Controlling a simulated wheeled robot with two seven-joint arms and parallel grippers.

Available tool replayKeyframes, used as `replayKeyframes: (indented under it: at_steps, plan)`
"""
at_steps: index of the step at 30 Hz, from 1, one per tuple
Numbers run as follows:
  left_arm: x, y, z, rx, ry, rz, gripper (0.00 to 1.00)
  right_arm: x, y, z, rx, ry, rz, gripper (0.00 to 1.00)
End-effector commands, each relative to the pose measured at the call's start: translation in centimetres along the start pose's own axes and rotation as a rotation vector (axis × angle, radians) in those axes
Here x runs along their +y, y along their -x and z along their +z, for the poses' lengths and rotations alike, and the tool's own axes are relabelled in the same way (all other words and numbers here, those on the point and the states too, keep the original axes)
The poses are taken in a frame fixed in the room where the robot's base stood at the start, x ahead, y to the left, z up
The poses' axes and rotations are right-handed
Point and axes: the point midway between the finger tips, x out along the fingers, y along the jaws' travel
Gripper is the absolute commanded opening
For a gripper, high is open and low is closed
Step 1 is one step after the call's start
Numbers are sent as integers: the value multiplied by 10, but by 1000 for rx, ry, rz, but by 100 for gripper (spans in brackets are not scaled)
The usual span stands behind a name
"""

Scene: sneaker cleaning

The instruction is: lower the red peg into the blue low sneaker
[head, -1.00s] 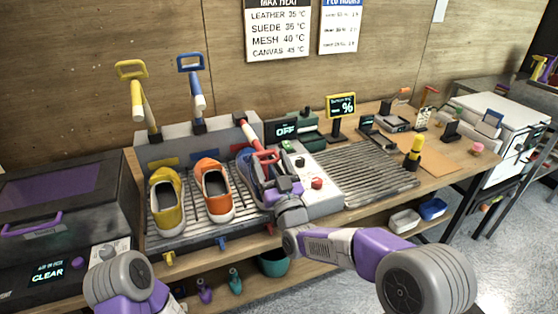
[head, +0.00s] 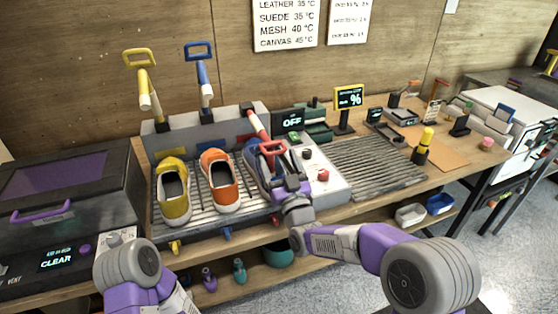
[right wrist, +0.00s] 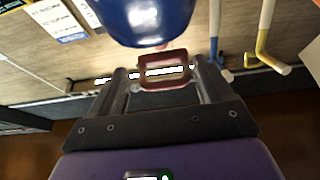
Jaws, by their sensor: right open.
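The red peg (head: 257,125) is tilted down and forward from the rack, its red loop handle (head: 272,148) over the blue low sneaker (head: 252,172). The sneaker is partly hidden by my right gripper and the peg; I cannot tell whether any of the peg is inside its opening. My right gripper (head: 282,168) is at the handle's near side. In the right wrist view my right gripper (right wrist: 168,82) is open, the red handle (right wrist: 163,56) showing between its fingertips, with clear gaps both sides. The blue sneaker's rounded surface (right wrist: 145,20) is close by. My left gripper is out of view.
Orange (head: 222,195) and yellow (head: 173,208) sneakers stand left of the blue one on the slatted rack. The yellow (head: 143,80) and blue (head: 204,75) pegs stand raised behind. A control box (head: 322,178) with knobs is close right. An empty ribbed tray (head: 375,165) lies beyond.

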Motion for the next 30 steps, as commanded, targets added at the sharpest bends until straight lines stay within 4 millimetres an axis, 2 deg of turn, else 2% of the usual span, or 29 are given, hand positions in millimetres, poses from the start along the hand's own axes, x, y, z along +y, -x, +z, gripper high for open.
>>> replayKeyframes:
  at_steps: [9,15,30]
  plan:
    - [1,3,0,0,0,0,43,2,46,2,-7,1,3,80]
    - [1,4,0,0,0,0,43,2,66,3,-8,1,4,80]
    - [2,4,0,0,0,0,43,2,71,3,-7,1,4,80]
